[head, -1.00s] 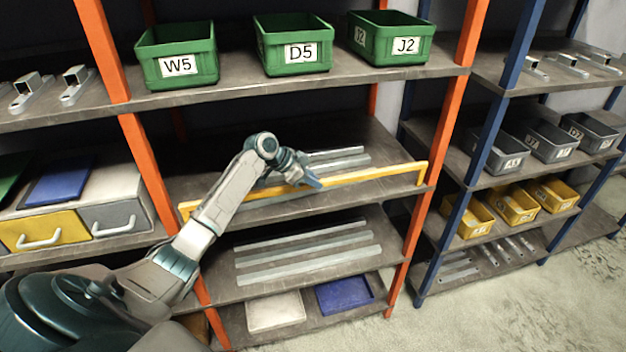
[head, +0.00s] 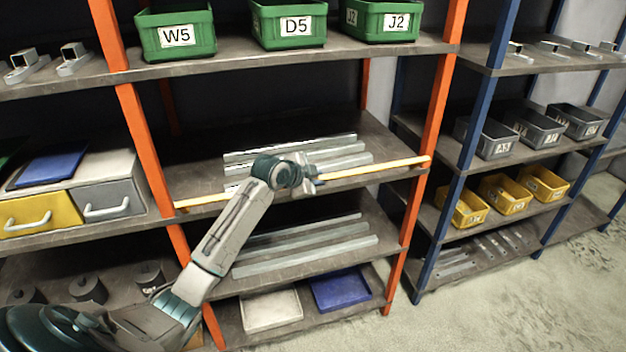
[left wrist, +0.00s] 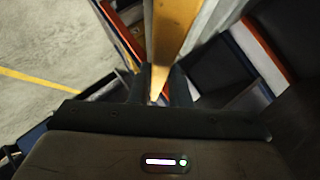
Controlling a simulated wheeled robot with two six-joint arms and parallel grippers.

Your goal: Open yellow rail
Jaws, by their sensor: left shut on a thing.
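The yellow rail (head: 378,168) runs across the front of the middle shelf between the two orange posts. In the head view it looks thin and lies low, near the shelf's front edge. My left gripper (head: 312,182) is at the rail, right of its middle, and is shut on it. In the left wrist view the rail (left wrist: 172,30) runs down between the two fingers (left wrist: 160,92). My left wrist hides part of the rail in the head view. My right gripper is not in view.
Long galvanized brackets (head: 340,151) lie on the shelf behind the rail, and more (head: 310,246) lie on the shelf below. Green bins (head: 289,24) stand on the shelf above. Orange posts (head: 432,110) bound the bay at both sides.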

